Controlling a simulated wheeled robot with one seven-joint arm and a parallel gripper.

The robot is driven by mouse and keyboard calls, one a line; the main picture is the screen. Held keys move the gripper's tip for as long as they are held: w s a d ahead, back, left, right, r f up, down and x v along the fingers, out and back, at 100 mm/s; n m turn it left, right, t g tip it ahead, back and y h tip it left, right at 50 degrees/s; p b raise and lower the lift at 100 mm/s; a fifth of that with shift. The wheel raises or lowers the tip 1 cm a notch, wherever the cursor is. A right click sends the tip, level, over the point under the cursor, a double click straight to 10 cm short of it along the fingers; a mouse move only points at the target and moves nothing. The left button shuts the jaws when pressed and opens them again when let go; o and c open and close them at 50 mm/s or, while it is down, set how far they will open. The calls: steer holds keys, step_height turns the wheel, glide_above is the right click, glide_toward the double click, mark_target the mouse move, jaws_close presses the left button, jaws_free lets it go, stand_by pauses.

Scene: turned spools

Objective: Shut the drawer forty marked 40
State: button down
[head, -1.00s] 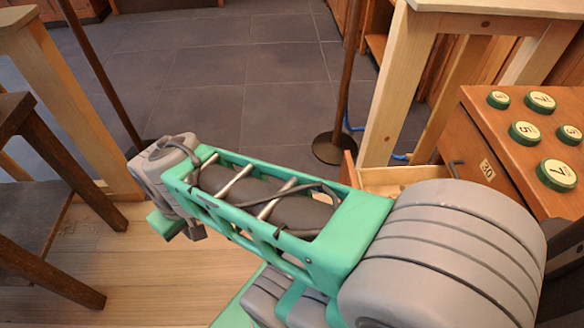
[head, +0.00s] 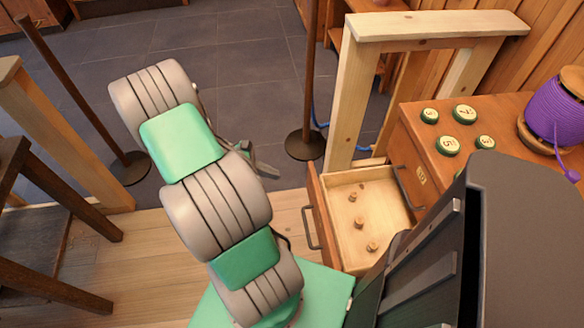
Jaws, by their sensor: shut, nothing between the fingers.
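A wooden drawer (head: 330,215) is pulled out of the brown cabinet (head: 412,115). Its front, with a dark handle (head: 311,228), faces left, and several small wooden pegs show inside. No number can be read on this front. Another front behind it, still in the cabinet, has a dark handle and a pale label (head: 421,176) too small to read surely. My gripper (head: 264,166) shows partly beyond my grey and green arm. It looks shut and empty, to the left of the open drawer and apart from it.
Green numbered discs (head: 464,114) and a purple spool (head: 556,108) sit on the cabinet top. A pale wooden frame (head: 357,95) stands behind the drawer. A dark post on a round base (head: 305,145) stands left of it. Dark wooden furniture (head: 55,215) is at left.

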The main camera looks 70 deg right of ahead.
steer(key=b, duration=0.2)
glide_toward(312, 184)
step_height(312, 184, down, 3)
steer(key=s, duration=0.1)
steer(key=s+d, duration=0.1)
steer(key=s, duration=0.1)
steer(key=shift+s+f, duration=0.15)
steer(key=shift+f, duration=0.05)
steer(key=shift+s+d, duration=0.25)
steer(key=shift+d, duration=0.05)
